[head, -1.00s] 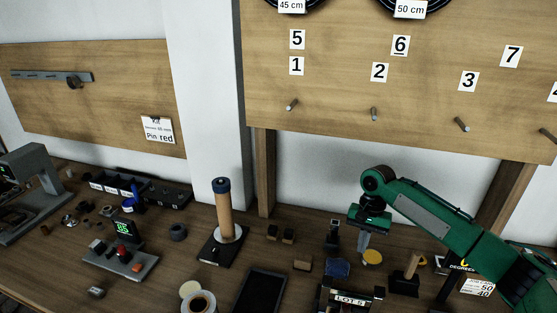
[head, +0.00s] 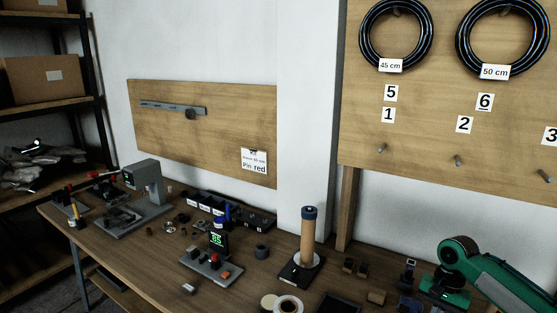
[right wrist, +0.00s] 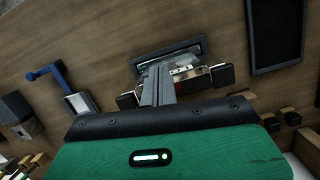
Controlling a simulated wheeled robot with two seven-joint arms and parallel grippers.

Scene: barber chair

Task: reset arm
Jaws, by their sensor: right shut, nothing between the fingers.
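My right arm, green, comes in from the right edge of the head view, with its wrist (head: 445,288) low at the lower right. Its fingertips are cut off or too small to make out there. In the right wrist view my right gripper (right wrist: 156,80) has its two grey fingers together, with nothing between them. The fingers point over a dark frame-like item (right wrist: 167,51) with a silver part and black blocks beside it. Whether they touch it I cannot tell. My left gripper is in neither view.
The wooden bench (head: 140,275) holds a post with a wooden sleeve (head: 308,238), a device with a green display (head: 213,257), a tape roll (head: 288,305) and a grey machine (head: 148,190). A pegboard (head: 420,165) with hoses stands behind.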

